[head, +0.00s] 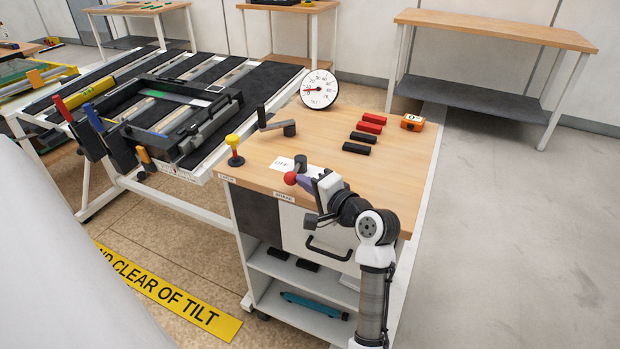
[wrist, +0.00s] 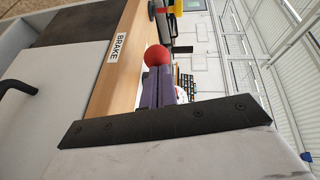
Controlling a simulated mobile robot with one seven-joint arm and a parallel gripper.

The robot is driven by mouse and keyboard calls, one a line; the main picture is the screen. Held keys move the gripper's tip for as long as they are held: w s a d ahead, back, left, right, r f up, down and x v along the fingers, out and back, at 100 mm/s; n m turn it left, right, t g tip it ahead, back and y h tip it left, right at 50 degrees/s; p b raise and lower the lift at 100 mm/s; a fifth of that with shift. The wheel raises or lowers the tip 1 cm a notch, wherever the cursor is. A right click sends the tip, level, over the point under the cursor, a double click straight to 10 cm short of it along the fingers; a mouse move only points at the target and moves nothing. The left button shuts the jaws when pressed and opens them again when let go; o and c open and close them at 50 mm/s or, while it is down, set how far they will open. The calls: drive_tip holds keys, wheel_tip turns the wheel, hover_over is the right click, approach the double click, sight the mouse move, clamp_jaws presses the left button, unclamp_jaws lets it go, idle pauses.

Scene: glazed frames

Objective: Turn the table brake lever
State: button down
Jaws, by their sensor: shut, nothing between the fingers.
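The brake lever's red ball knob (head: 290,178) is near the front edge of the wooden bench top, above the BRAKE label (head: 284,197). A dark upright hub (head: 300,162) stands just behind it, by a white plate reading OFF (head: 281,164). My gripper (head: 301,181) is shut and empty, its purple fingertips right beside the knob on its right. In the wrist view the red knob (wrist: 158,55) sits just beyond the tips of my closed fingers (wrist: 158,76). I cannot tell whether they touch. The lever's arm is mostly hidden.
A yellow-knobbed lever (head: 234,150) stands at the bench's left corner, with a dark crank (head: 275,124) behind it. A dial gauge (head: 319,90), red and black blocks and an orange box (head: 412,122) are farther back. The tilting table (head: 207,170) is left. Floor at right is clear.

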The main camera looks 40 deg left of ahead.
drive_tip(key=s+a+p, duration=0.3)
drive_tip(key=a+p, duration=0.2)
drive_tip(key=a, duration=0.3)
drive_tip(key=shift+s+a, duration=0.25)
drive_tip(key=shift+s, duration=0.05)
idle(0.6)
drive_tip(key=b+v, duration=0.3)
drive_tip(key=v, duration=1)
drive_tip(key=shift+d, duration=0.35)
